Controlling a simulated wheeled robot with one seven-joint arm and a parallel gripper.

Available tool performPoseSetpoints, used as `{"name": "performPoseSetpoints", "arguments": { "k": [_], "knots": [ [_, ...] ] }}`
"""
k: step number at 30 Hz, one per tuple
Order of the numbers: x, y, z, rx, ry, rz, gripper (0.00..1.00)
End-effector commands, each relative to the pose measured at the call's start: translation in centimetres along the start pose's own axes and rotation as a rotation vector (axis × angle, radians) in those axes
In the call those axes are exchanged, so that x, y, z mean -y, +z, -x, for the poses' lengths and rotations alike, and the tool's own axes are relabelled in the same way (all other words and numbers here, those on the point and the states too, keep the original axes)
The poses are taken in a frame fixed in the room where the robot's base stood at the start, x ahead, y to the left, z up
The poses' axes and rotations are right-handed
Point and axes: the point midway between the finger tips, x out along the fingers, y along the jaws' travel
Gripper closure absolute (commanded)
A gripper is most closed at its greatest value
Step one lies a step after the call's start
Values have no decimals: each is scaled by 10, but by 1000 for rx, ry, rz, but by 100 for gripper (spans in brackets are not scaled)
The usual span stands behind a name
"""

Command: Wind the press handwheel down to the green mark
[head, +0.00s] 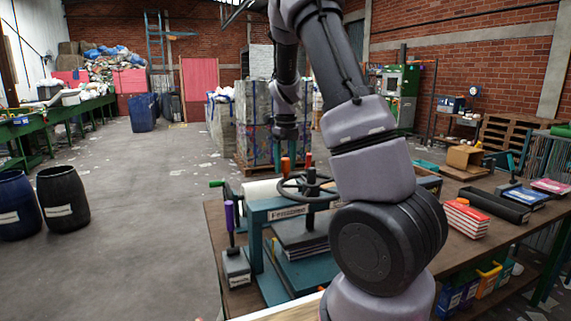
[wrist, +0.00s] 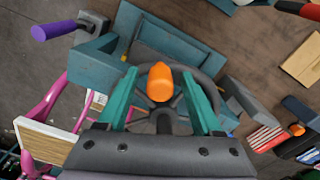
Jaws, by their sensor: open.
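The teal press (head: 268,232) stands on the near end of the workbench, with a name label on its crossbeam. Its dark handwheel (head: 318,194) sits on top, and an orange knob (head: 285,167) stands up from the rim. A dark platen (head: 300,230) lies over a stack above the teal base. My gripper (head: 285,146) points down just above the wheel. In the wrist view its teal fingers (wrist: 159,108) are open, one on each side of the orange knob (wrist: 160,80). I cannot tell whether they touch it. I cannot make out the green mark.
A purple-handled lever (head: 229,216) stands left of the press, near a white roller (head: 262,190) with a green grip. Red books (head: 464,219) and a dark roll (head: 494,205) lie further right on the workbench (head: 447,254). Open floor is on the left, with dark barrels (head: 63,200).

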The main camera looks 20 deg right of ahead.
Motion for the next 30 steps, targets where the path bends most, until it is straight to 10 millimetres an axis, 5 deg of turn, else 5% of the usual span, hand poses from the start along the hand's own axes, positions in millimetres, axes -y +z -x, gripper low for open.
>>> {"name": "performPoseSetpoints", "arguments": {
  "k": [4, 9, 30],
  "knots": [
    [0, 0, 0, 0, 0, 0, 33],
    [0, 0, 0, 0, 0, 0, 98],
    [0, 0, 1, 1, 0, -1, 100]
  ]
}}
